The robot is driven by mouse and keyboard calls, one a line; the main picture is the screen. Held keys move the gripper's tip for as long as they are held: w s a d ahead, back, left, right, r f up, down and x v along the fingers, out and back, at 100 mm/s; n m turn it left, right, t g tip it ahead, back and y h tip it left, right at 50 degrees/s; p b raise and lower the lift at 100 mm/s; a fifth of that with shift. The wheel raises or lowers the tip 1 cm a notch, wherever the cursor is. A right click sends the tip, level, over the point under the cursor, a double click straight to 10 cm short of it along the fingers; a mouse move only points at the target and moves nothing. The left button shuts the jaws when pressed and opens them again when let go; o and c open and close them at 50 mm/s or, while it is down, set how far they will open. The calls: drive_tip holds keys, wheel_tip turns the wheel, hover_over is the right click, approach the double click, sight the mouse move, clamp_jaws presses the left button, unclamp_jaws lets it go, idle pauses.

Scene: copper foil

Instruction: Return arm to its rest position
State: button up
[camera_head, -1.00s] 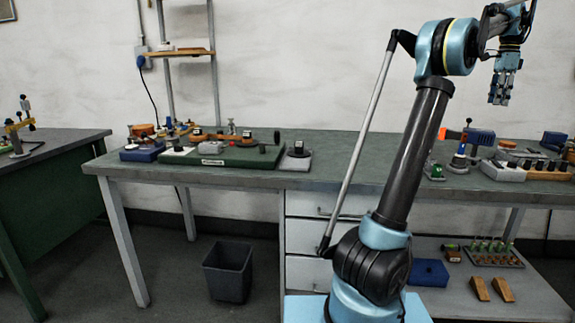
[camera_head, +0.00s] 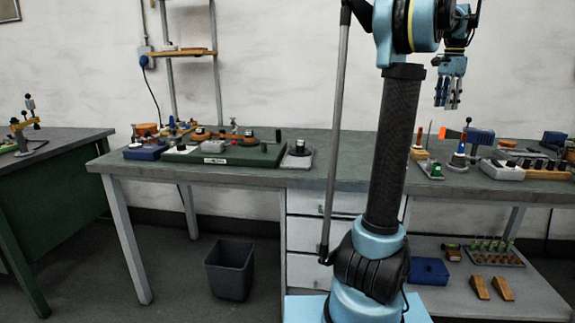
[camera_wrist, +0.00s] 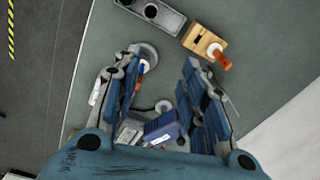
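My arm stands nearly upright in the middle right of the head view, bent over at the top. My gripper (camera_head: 449,95) hangs from it, fingers down, well above the green bench top (camera_head: 350,163). In the wrist view my gripper (camera_wrist: 160,62) has its two blue-padded fingers apart, with nothing held between them.
Tools and small parts stand at the bench's right, including a blue-and-orange device (camera_head: 478,136). A green board (camera_head: 225,153) with parts lies at its left. A dark bin (camera_head: 229,268) is on the floor. A second bench (camera_head: 60,150) stands far left.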

drive_tip(key=s+a+f+n, duration=0.3)
drive_tip(key=s+a+f, duration=0.1)
drive_tip(key=a, duration=0.4)
drive_tip(key=s+a+f+n+t, duration=0.1)
drive_tip(key=s+a+f+n, duration=0.3)
drive_tip(key=a, duration=0.5)
drive_tip(key=s+a+f+n, duration=0.1)
drive_tip(key=s+a+f, duration=0.2)
drive_tip(key=a+f, duration=0.35)
drive_tip(key=s+a+f+n, duration=0.4)
drive_tip(key=s+a+f, duration=0.3)
drive_tip(key=f, duration=0.3)
drive_tip(key=s+a+f+n, duration=0.4)
drive_tip(key=s+a+f, duration=0.2)
drive_tip(key=s+f, duration=0.4)
drive_tip(key=shift+a+f+n+t, duration=0.4)
drive_tip(key=shift+f, duration=0.3)
drive_tip(key=shift+w+f, duration=0.2)
drive_tip(key=shift+w, duration=0.3)
